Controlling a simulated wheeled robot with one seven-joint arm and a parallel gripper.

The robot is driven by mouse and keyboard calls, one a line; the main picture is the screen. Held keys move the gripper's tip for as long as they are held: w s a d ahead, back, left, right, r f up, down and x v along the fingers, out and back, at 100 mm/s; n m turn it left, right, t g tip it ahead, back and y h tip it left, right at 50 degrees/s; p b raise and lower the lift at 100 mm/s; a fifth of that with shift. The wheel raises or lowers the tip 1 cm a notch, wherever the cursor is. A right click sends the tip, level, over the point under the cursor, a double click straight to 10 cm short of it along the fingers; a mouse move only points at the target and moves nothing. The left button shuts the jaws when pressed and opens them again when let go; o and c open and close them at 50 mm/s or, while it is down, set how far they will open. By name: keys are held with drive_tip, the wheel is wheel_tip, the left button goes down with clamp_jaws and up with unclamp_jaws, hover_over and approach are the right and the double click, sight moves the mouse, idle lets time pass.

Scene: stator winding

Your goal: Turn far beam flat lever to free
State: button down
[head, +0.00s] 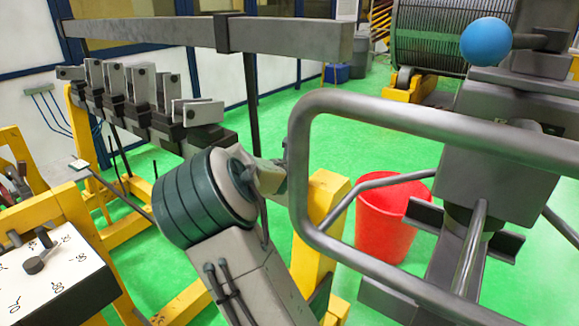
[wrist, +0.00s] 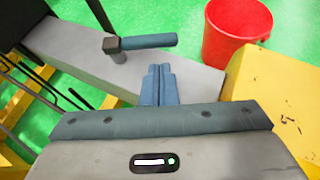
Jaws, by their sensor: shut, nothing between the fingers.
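A yellow post (wrist: 275,95) stands right of my gripper, with a red bucket (wrist: 235,30) beyond it. Several grey clamps (head: 140,88) line the beam in the head view. A thick grey tube frame (head: 298,170) stands close on the right. A dial box (head: 75,262) is at lower left.

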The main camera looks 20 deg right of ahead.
drive_tip(key=shift+w+d+p, duration=0.3)
drive_tip(key=shift+w+d, duration=0.05)
drive_tip(key=shift+w, duration=0.25)
drive_tip(key=shift+w+d+p, duration=0.25)
drive_tip(key=shift+w+d, duration=0.1)
drive_tip(key=shift+w, duration=0.25)
drive_tip(key=shift+d, duration=0.15)
